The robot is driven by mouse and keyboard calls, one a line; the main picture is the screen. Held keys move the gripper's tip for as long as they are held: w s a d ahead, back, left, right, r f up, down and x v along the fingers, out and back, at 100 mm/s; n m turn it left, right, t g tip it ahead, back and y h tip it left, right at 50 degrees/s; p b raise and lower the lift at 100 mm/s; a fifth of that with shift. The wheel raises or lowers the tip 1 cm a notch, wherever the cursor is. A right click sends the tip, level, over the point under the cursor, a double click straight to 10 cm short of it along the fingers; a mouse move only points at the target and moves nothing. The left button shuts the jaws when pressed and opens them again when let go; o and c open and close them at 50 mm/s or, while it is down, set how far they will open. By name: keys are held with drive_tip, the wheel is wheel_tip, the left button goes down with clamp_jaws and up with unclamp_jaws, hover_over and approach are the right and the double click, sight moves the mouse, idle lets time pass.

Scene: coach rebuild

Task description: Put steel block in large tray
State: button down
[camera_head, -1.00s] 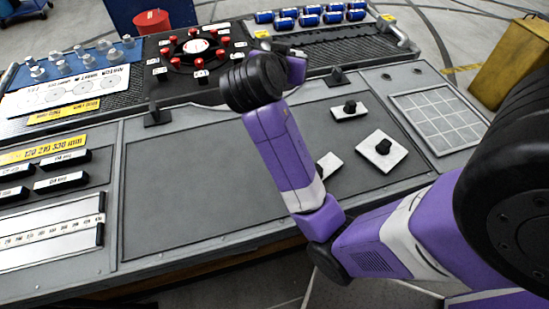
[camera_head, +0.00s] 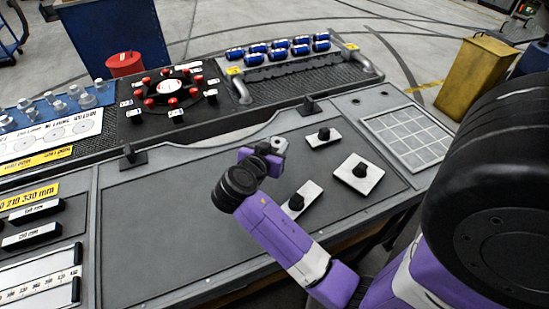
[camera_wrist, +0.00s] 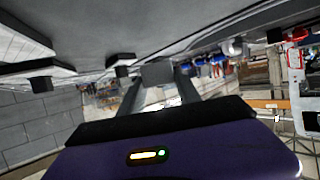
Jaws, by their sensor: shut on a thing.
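My gripper (camera_head: 270,150) is over the grey bench, left of the white plates. It is shut on a small grey block, taken to be the steel block (camera_head: 279,144), which sticks out at the fingertips. In the wrist view the grey block (camera_wrist: 157,73) sits between the two dark fingers of my gripper (camera_wrist: 160,86). The block appears held above the bench; its exact height is hard to tell. A broad, flat, dark grey panel (camera_head: 165,215) lies left of my gripper; I cannot tell whether this is the large tray.
White plates with black knobs (camera_head: 358,173) lie on the right part of the bench. A gridded pale plate (camera_head: 405,135) is farther right. Behind are a handled rack of blue cylinders (camera_head: 290,73) and a round red-knobbed fixture (camera_head: 172,90). The broad panel is mostly bare.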

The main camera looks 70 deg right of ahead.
drive_tip(key=shift+f, duration=2.5)
drive_tip(key=shift+f, duration=0.1)
drive_tip(key=c, duration=0.8)
unclamp_jaws()
drive_tip(key=shift+c, duration=0.2)
drive_tip(key=shift+r, duration=0.2)
drive_tip(key=b+v, duration=0.1)
drive_tip(key=v, duration=1.1)
drive_tip(key=shift+f, duration=0.1)
